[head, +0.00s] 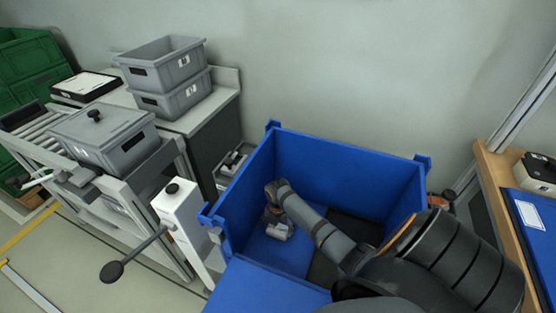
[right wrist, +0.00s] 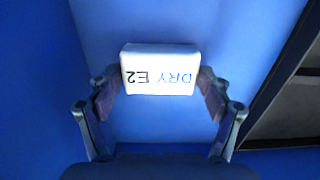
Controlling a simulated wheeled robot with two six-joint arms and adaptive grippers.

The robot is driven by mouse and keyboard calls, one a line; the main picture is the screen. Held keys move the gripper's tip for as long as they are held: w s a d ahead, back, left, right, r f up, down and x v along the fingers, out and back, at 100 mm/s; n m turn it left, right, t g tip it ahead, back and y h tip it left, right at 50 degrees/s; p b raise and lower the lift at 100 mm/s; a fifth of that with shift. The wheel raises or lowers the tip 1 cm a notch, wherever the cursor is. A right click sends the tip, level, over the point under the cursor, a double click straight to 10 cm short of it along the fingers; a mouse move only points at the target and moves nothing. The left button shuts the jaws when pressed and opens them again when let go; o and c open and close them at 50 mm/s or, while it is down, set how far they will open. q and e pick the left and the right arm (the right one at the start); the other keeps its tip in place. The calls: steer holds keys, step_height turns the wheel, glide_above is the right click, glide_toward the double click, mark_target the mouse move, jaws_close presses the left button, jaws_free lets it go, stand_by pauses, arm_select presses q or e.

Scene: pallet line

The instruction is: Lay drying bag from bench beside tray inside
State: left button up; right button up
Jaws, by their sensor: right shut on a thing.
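The drying bag (head: 278,231) is a small white block-like packet inside the blue crate (head: 345,165). In the right wrist view the drying bag (right wrist: 160,70) shows the letters "DRY E2" upside down. My right gripper (head: 272,216) reaches down into the crate, and in the right wrist view its fingers (right wrist: 159,82) are shut on the bag's two sides. The bag is over the blue floor; I cannot tell if it touches it. A dark, tray-like thing (right wrist: 292,108) lies to the right of the bag, apart from it. My left gripper is not in view.
The crate's blue walls stand close around my right arm. Left of it are a white post with a black-knobbed lever (head: 180,205), a roller conveyor with a lidded grey bin (head: 105,135), and stacked grey bins (head: 170,80). A wooden bench (head: 497,180) stands at the right.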

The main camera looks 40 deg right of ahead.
mark_target(278, 228)
steer(key=shift+c, duration=0.5)
steer(key=o, duration=1.2)
steer(key=shift+f, duration=0.1)
step_height(278, 228, up, 12)
steer(key=p, duration=0.2)
steer(key=shift+p, duration=0.3)
